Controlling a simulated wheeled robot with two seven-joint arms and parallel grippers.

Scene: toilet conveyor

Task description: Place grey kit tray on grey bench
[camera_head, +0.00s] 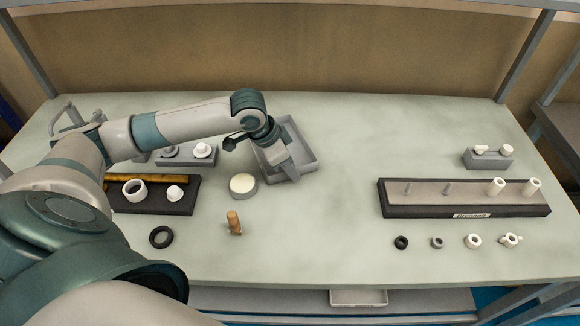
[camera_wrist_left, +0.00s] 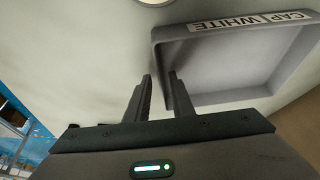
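The grey kit tray (camera_head: 311,152) is an open rectangular box on the pale bench top (camera_head: 330,220), just left of the middle in the head view. My left gripper (camera_head: 290,174) is low at the tray's near left side. In the wrist view the gripper (camera_wrist_left: 160,76) has its fingers apart, with a tray side wall close between them or by the right finger. Contact cannot be told. My right gripper is out of view.
A dark board (camera_head: 155,207) with white parts, a round cream disc (camera_head: 243,186), a brown peg (camera_head: 234,223) and a black ring (camera_head: 161,237) lie left. A long pegged fixture (camera_head: 465,199) and several small rings lie right. The bench between is clear.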

